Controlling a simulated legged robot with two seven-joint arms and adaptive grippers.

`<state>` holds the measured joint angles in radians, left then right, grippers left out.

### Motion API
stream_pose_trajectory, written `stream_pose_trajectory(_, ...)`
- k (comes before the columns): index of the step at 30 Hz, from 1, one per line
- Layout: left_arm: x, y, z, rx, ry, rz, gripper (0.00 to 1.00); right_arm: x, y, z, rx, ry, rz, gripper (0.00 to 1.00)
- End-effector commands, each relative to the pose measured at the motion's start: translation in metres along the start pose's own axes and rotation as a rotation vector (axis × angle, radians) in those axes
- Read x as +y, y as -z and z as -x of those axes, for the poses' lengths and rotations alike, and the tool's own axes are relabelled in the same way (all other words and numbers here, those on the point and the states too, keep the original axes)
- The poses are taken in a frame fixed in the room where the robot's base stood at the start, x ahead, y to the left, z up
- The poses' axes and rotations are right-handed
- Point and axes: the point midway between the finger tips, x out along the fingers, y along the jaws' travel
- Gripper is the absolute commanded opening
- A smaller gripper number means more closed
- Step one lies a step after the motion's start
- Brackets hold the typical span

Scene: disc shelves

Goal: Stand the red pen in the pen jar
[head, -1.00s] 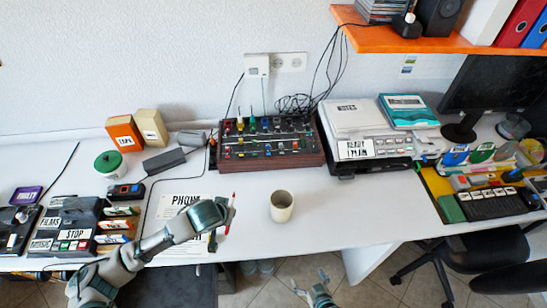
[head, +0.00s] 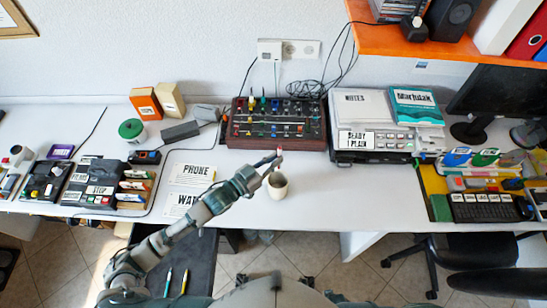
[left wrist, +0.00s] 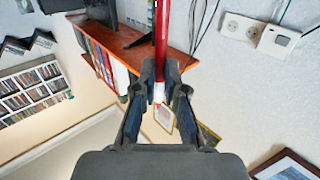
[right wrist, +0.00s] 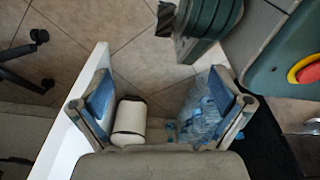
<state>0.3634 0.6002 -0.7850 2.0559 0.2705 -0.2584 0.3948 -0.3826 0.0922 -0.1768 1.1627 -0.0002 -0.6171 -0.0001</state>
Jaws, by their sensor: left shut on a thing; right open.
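The red pen (left wrist: 162,40) is in my left gripper (left wrist: 159,88), which is shut around it near a white band. In the head view the pen (head: 280,151) stands up roughly upright from the left gripper (head: 270,163). The pen jar (head: 278,188) is a cream cup on the desk, its opening facing up. The left gripper is at the jar's far rim in the picture; I cannot tell its height above it or whether they touch. The pen's lower end is hidden. My right gripper (right wrist: 163,95) is open and low, beside the desk edge.
A mixer box (head: 277,143) stands behind the jar. Printed papers (head: 190,180) lie left of it, and a printer (head: 370,145) stands to the right. The desk right of the jar is clear. A white roll (right wrist: 130,122) shows below the right gripper.

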Motion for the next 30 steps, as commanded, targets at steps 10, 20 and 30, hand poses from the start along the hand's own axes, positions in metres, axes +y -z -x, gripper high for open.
stream_pose_trajectory(10, 0.000, -0.013, 0.000, -0.001, 0.000, 0.000, 0.00, 0.001, 0.028, 0.014, 0.015, -0.001, -0.005, 1.00)
stream_pose_trajectory(20, 0.000, -0.023, 0.000, -0.001, 0.000, 0.000, 0.00, 0.002, 0.050, 0.032, 0.028, -0.002, -0.009, 1.00)
stream_pose_trajectory(30, 0.000, -0.034, 0.000, -0.001, 0.000, 0.000, 0.00, 0.003, 0.069, 0.055, 0.038, -0.002, -0.013, 1.00)
